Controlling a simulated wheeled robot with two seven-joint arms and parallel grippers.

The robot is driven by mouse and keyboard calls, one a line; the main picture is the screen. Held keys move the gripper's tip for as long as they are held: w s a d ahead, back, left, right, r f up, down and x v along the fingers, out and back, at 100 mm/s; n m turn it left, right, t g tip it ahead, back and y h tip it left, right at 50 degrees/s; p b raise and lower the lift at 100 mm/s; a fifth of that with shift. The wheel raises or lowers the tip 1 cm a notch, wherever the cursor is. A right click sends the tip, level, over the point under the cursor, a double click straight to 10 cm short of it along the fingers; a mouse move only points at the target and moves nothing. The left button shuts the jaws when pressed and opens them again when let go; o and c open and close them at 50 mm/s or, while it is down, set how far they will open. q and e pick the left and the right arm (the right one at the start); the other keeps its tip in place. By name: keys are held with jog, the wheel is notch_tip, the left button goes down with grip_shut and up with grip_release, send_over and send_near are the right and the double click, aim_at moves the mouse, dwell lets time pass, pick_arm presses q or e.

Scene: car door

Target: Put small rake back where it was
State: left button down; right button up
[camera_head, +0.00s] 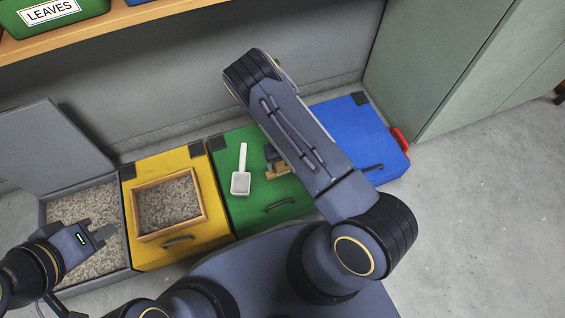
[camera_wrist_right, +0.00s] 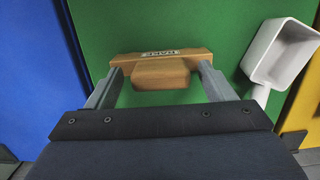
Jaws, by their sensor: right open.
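A brown wooden piece (camera_wrist_right: 160,70) with an upside-down label, apparently reading RAKE, is on the green lid. In the head view this wooden piece (camera_head: 277,170) is partly hidden by my right arm. I cannot tell whether it is the small rake or its holder; no rake tines show. My right gripper (camera_wrist_right: 160,82) is open, with one finger on each side of the wooden piece. In the head view the right gripper is mostly hidden under the arm. My left gripper (camera_head: 103,236) looks open and empty, above the gravel-filled grey bin (camera_head: 129,235).
A white scoop (camera_head: 241,182) lies on the green bin (camera_head: 222,155), left of the wooden piece; it also shows in the wrist view (camera_wrist_right: 282,55). A yellow bin (camera_head: 190,250) carries a wooden gravel tray (camera_head: 204,210). A blue bin (camera_head: 352,125) with a red part stands right. Open floor lies further right.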

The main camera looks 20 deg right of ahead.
jog(key=s+a+r+m+t+y+p, duration=0.1)
jog(key=s+r+t+y+p, duration=0.15)
jog(key=r, duration=1.55)
jog(key=s+a+r+m+t+y+p, duration=0.1)
jog(key=r+y+p, duration=0.15)
jog(key=r, duration=1.65)
jog(key=s+r+t, duration=0.1)
jog(key=s+r, duration=0.4)
jog(key=s, duration=0.3)
jog(key=s+d+r+n+t+h+b, duration=0.1)
jog(key=s+r+t, duration=0.1)
jog(key=s+r, duration=0.4)
jog(key=s, duration=0.3)
jog(key=shift+s, duration=0.2)
jog(key=shift+d+r+t, duration=0.1)
jog(key=shift+t, duration=0.15)
